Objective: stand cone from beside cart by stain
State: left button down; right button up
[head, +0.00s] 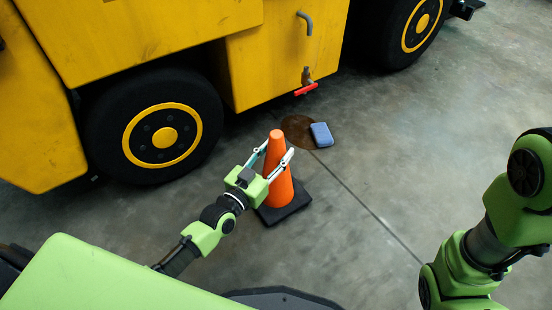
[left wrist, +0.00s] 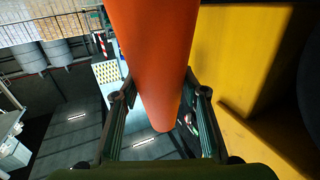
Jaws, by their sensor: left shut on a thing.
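An orange cone (head: 279,172) with a black square base (head: 290,207) stands upright in front of the yellow vehicle. My left gripper (head: 276,151) is shut on its upper part, one finger on each side. In the left wrist view the cone (left wrist: 155,50) fills the space between the two fingers (left wrist: 160,110). I cannot tell whether the base touches the floor. The dark brown stain (head: 298,128) lies on the floor just beyond the cone, apart from its base. I cannot make out a cart in the head view. My right gripper is out of the picture.
A blue block-like thing (head: 321,134) lies at the stain's right edge. The yellow vehicle (head: 265,65) has a tap with a red handle (head: 305,89) above the stain and a large wheel (head: 155,130) at left. The concrete floor at right (head: 420,150) is clear.

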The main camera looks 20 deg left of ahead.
pick_arm(q)
jog(key=shift+f, duration=0.7)
jog(key=shift+r, duration=0.1)
jog(key=c, duration=1.2)
grip_release()
jog(key=shift+f, duration=0.25)
jog(key=shift+c, duration=0.2)
